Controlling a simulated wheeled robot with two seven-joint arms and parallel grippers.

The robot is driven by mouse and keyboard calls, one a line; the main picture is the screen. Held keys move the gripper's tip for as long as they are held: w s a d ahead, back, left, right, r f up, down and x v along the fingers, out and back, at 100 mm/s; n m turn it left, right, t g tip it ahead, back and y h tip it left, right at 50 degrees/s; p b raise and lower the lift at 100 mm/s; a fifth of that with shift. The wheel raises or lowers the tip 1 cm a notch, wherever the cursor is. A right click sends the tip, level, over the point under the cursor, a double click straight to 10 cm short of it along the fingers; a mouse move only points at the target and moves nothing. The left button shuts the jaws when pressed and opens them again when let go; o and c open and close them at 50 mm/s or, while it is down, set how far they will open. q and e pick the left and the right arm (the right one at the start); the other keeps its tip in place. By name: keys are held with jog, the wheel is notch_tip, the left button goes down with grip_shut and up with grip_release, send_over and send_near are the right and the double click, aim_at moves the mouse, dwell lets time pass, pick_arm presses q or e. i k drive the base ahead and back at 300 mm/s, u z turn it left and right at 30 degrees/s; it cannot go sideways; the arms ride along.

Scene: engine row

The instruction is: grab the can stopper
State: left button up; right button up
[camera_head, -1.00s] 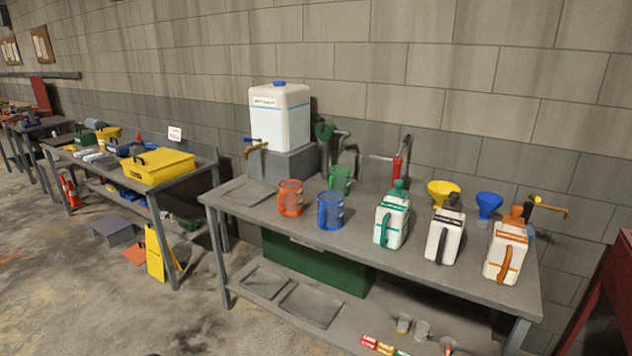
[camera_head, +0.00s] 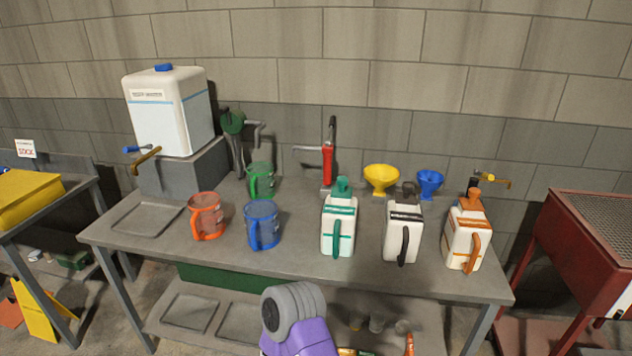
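Three white cans stand upright on the grey workbench (camera_head: 300,256). The green-trimmed can (camera_head: 336,240) has a green stopper (camera_head: 343,186) on top. The middle can (camera_head: 401,220) has a dark grey handle and a dark stopper (camera_head: 409,189). The right can (camera_head: 459,242) has orange trim and an orange stopper (camera_head: 474,196). Which stopper is meant cannot be told. A grey and purple link of one of my arms shows at the bottom centre, in front of the bench. No fingers of either gripper are in view.
Orange (camera_head: 205,222), blue (camera_head: 262,232) and green (camera_head: 261,178) jugs stand on the bench's left half. A yellow funnel (camera_head: 381,177) and a blue funnel (camera_head: 430,181) stand behind the cans. A large white tank (camera_head: 172,112) is at the back left. A red cabinet (camera_head: 590,250) is at the right.

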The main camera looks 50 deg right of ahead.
aim_at(341, 191)
jog(key=z, duration=0.55)
jog(key=i, duration=1.05)
jog(key=z, duration=0.85)
